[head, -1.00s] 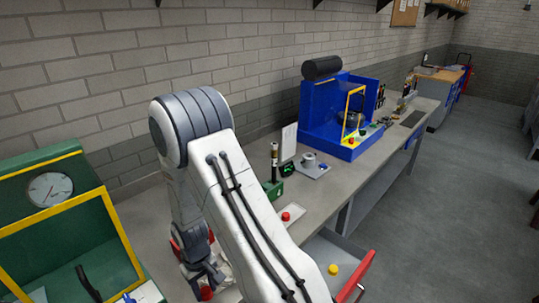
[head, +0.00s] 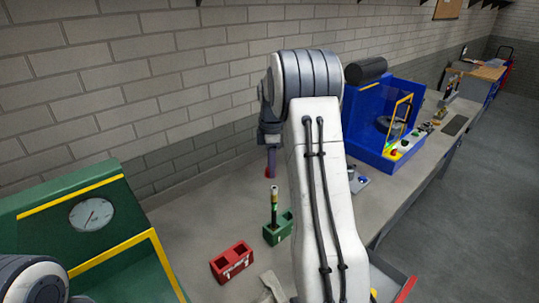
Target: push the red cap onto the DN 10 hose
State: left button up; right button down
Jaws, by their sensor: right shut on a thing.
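The red cap (head: 270,173) is a small red piece at the tip of my right gripper (head: 271,164), which is shut on it and points down. The DN 10 hose, a dark upright piece (head: 274,205) with a pale band near its top, stands in a green two-hole block (head: 279,229) on the bench. In the head view the cap appears above the hose's top, with a gap between them; their depth is hard to tell. My left arm shows at the lower left corner, but its gripper is out of view.
A red two-hole block (head: 232,262) stands at the front left of the green block. A green housing with a gauge (head: 92,214) stands at left, a blue housing (head: 374,136) at right. A pale cloth-like piece (head: 271,287) lies in front. My right arm hides part of the bench.

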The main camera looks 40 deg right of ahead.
jog(key=shift+d+r, duration=0.1)
jog(key=shift+d, duration=0.1)
jog(key=shift+f+b, duration=0.2)
jog(key=shift+b, duration=0.15)
jog(key=f+b, duration=0.2)
jog(key=f, duration=0.1)
jog(key=f+b, duration=0.1)
jog(key=shift+s+d+f+b, duration=0.1)
jog(key=shift+d+f+b, duration=0.05)
jog(key=shift+d+b, duration=0.15)
jog(key=shift+a, duration=0.1)
jog(key=shift+s+d, duration=0.15)
jog(key=shift+d, duration=0.1)
dwell(0.5)
